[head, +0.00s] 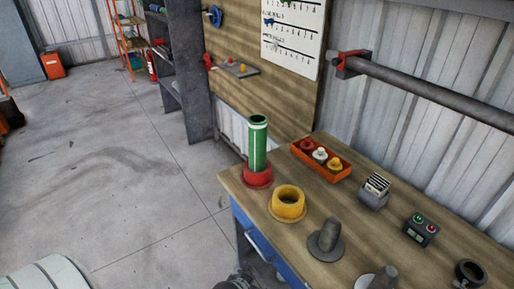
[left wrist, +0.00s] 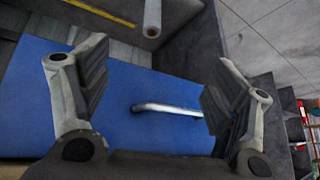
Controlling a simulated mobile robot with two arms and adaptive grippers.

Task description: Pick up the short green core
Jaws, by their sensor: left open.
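A green core (head: 257,145) stands upright at the bench's far left corner in the head view. It is a tube with a dark open top and a pale band below the rim. Its lower end is in or on a red round base (head: 258,176). My left gripper (left wrist: 155,75) is open and empty in the left wrist view, facing a blue drawer front (left wrist: 120,95) with a silver handle (left wrist: 166,109). No core shows between its fingers. A dark part at the head view's bottom edge may be this gripper.
On the wooden bench (head: 370,228), a yellow flanged ring (head: 288,204) and a grey peg on a disc (head: 328,241) stand nearer than the core. An orange tray (head: 337,176) of small parts lies right of it. A grey bar (head: 430,91) juts above the bench.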

